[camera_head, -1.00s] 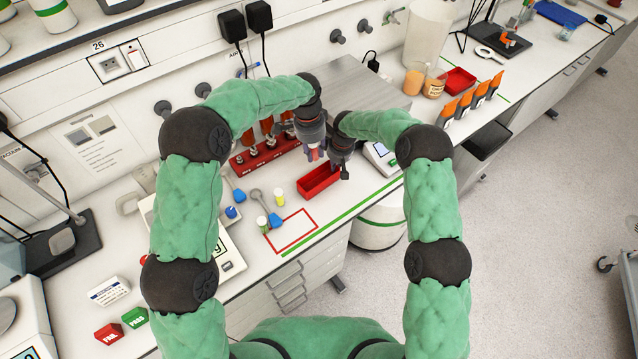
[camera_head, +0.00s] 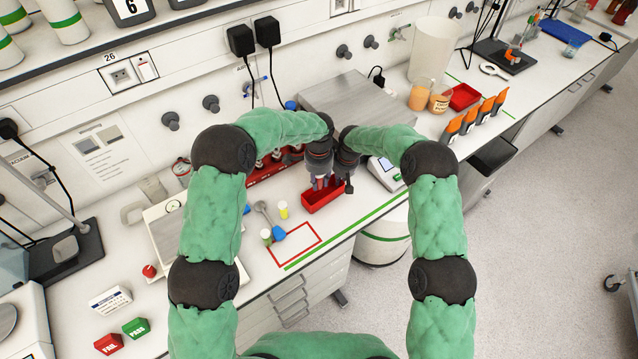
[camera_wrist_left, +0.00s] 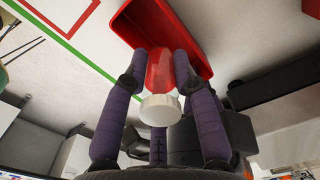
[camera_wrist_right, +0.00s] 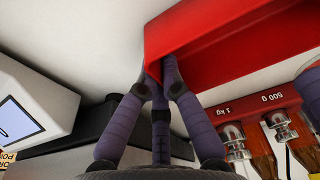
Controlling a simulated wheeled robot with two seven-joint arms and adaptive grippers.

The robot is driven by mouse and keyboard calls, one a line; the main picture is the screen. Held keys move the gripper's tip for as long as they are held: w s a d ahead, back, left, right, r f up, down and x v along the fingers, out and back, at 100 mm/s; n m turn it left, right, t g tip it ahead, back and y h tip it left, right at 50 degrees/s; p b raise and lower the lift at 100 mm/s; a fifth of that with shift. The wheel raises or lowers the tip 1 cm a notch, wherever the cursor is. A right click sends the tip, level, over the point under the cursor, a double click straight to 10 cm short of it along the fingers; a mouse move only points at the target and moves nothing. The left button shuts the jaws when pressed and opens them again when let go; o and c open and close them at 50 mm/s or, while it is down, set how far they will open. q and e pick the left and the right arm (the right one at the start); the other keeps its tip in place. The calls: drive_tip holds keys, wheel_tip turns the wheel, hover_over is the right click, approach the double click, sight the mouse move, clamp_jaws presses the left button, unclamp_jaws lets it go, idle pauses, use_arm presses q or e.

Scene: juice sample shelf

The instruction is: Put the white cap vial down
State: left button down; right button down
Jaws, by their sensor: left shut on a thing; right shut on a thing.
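The white cap vial (camera_wrist_left: 160,108), with a red body, is held between the fingers of my left gripper (camera_wrist_left: 160,62), cap toward the wrist camera. In the head view my left gripper (camera_head: 321,184) is over the small red tray (camera_head: 323,201). The tray also shows close behind the vial in the left wrist view (camera_wrist_left: 188,28). Whether the vial touches the tray floor cannot be told. My right gripper (camera_head: 347,189) is at the tray's right end. In the right wrist view its fingers (camera_wrist_right: 160,68) are closed on the red tray wall (camera_wrist_right: 152,45).
A red outlined rectangle (camera_head: 318,235) on the bench is empty. A scale (camera_head: 385,172) stands right.

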use_arm(q)
drive_tip(key=shift+f, duration=0.9)
